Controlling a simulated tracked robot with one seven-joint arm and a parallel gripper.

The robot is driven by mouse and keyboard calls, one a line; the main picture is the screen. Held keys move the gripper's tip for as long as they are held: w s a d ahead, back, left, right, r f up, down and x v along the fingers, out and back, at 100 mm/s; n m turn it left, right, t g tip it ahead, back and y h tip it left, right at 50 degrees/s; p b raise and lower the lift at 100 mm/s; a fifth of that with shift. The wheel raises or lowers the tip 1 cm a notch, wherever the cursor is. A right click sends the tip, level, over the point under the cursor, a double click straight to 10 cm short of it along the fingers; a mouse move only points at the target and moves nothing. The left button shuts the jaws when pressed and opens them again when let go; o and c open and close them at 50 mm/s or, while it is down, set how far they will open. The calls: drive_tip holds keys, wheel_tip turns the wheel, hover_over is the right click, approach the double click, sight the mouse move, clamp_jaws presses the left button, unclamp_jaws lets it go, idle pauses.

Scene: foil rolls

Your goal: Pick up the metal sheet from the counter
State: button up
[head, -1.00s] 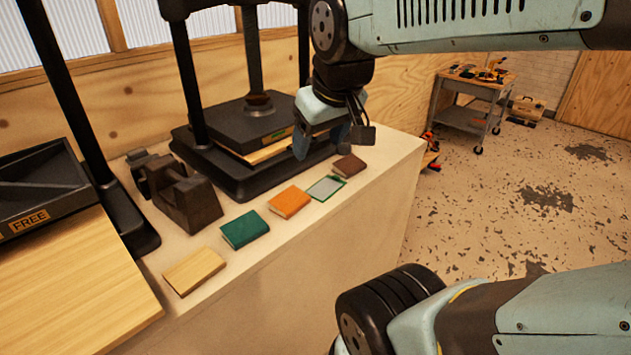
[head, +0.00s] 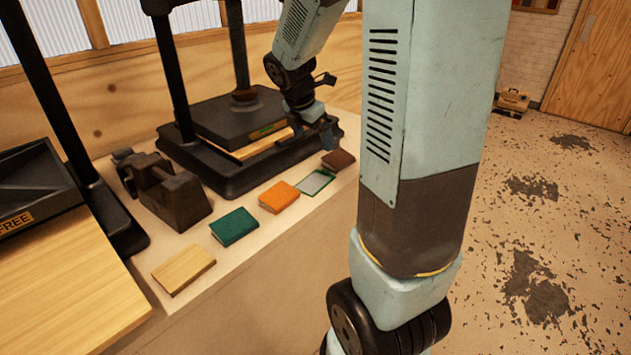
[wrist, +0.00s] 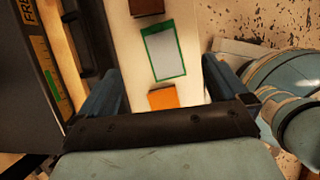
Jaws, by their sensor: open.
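The metal sheet (head: 315,182) is a flat grey rectangle with a green border. It lies on the counter (head: 263,226) between an orange block (head: 279,197) and a dark brown block (head: 338,160). In the wrist view the sheet (wrist: 165,52) lies between my two fingers, beyond their tips, with the orange block (wrist: 163,97) nearer the palm. My gripper (head: 322,130) hangs above the counter near the brown block and the sheet. It is open and empty, apart from the sheet.
A black press (head: 222,174) stands close behind the sheet. A dark metal vise-like block (head: 183,200), a green block (head: 234,226) and a light wood block (head: 184,269) lie along the counter to the left.

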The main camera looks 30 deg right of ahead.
sight(324, 171)
drive_tip(key=shift+n, duration=0.7)
drive_tip(key=x, duration=1)
drive_tip(key=w+x, duration=0.1)
drive_tip(key=x, duration=0.4)
drive_tip(key=shift+d, duration=0.35)
drive_tip(key=shift+c, duration=0.2)
drive_tip(key=c, duration=1)
drive_tip(key=shift+r, duration=0.1)
